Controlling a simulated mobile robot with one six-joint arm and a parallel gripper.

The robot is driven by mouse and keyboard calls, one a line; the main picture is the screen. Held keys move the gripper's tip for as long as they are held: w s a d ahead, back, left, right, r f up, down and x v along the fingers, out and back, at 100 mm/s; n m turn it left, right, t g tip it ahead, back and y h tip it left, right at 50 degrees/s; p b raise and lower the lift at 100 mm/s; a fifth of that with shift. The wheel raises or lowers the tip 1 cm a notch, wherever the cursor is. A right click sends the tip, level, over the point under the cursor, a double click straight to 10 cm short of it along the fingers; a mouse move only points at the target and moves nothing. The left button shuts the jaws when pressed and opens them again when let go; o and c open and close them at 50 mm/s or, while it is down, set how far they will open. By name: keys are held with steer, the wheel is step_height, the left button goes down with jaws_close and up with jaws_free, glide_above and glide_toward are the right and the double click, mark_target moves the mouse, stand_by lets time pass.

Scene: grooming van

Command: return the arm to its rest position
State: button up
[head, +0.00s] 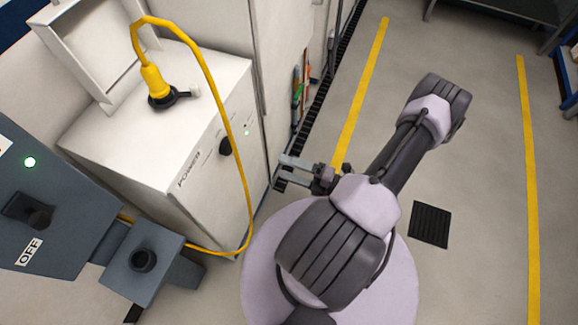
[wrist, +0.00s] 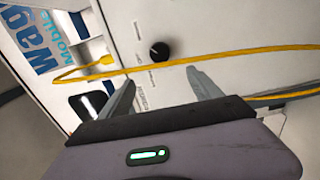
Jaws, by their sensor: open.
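My gripper (head: 284,171) is in the middle of the head view, in front of the white cabinet. Its two grey fingers are apart with nothing between them. In the wrist view my gripper (wrist: 163,88) also shows open and empty, with the cabinet's front face beyond it. My arm is folded above my round pale base, with its elbow out to the upper right. The yellow cable passes beyond the fingertips in the wrist view; I cannot tell how far off it is.
The white cabinet (head: 196,151) has a black knob (head: 225,146) and the word POWER. A yellow plug (head: 154,83) sits on its top, and its yellow cable (head: 238,150) loops down to a grey box (head: 143,262). A floor grate (head: 430,224) lies right.

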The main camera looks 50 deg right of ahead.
stand_by(0.4)
steer(key=w+a+r+n+g+y+b, duration=0.15)
steer(key=a+r+n+g, duration=0.45)
steer(key=n, duration=0.6)
steer(key=w+a+r+n+g+y+b, duration=0.1)
steer(key=w+a+r+n+g+y, duration=0.3)
steer(key=r+n+g, duration=0.65)
steer(key=s+a+r+n+t+h+b, duration=0.1)
steer(key=a+r+n+h, duration=0.4)
steer(key=n, duration=0.6)
steer(key=s+a+r+n+t+h+b, duration=0.1)
steer(key=s+a+r+n+t+h, duration=0.3)
steer(key=a+r+n, duration=0.3)
steer(key=s+n, duration=0.1)
steer(key=n, duration=0.4)
steer(key=shift+s+r+h, duration=0.15)
steer(key=shift+r+h, duration=0.1)
steer(key=shift+h, duration=0.1)
steer(key=shift+n, duration=0.25)
